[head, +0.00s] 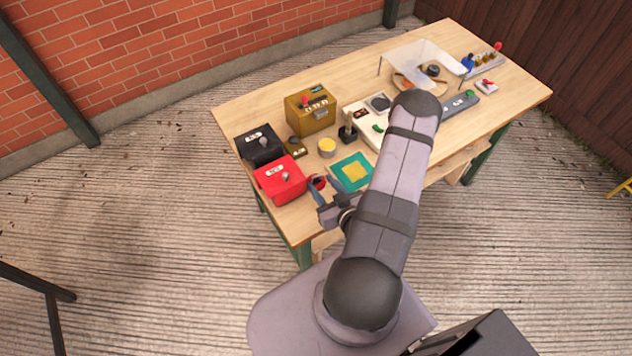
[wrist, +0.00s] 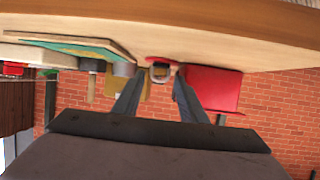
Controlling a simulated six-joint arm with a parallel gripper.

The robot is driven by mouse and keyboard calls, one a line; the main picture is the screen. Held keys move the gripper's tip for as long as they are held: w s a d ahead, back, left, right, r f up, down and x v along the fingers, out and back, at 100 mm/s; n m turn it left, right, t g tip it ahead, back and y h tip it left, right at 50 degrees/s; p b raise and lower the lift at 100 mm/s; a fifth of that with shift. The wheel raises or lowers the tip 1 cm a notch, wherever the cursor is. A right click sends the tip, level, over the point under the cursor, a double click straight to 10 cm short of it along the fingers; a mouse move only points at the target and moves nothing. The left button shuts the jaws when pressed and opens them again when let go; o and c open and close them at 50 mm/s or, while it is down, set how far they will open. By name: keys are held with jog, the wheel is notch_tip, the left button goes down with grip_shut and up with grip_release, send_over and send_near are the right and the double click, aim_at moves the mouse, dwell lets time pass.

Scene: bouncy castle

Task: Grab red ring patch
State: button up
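The red ring patch (head: 317,181) is a small red ring with a dark centre. It is on the table by the right side of the red box, near the front edge. In the wrist view, which is upside down, red (wrist: 160,60) shows just ahead of the gap between my fingertips. My gripper (head: 323,188) is at the table's front edge, close to the ring in the head view. Its two fingers (wrist: 157,82) are apart with nothing clearly between them. I cannot tell whether a finger touches the ring.
The red box (head: 280,180) stands left of the ring, with a black box (head: 260,146) behind it. A green mat with a yellow square (head: 352,171) lies to the right. A yellow-topped round item (head: 327,147) and a brown box (head: 311,110) stand farther back.

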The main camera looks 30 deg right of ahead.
aim_at(319, 186)
jog(key=shift+b+x, duration=0.3)
jog(key=shift+x, duration=1.15)
jog(key=c, duration=0.8)
jog(key=shift+r, duration=0.15)
notch_tip(319, 186, up, 10)
jog(key=p, duration=0.1)
jog(key=shift+f+p, duration=0.2)
jog(key=shift+p, duration=0.1)
jog(key=shift+s, duration=0.1)
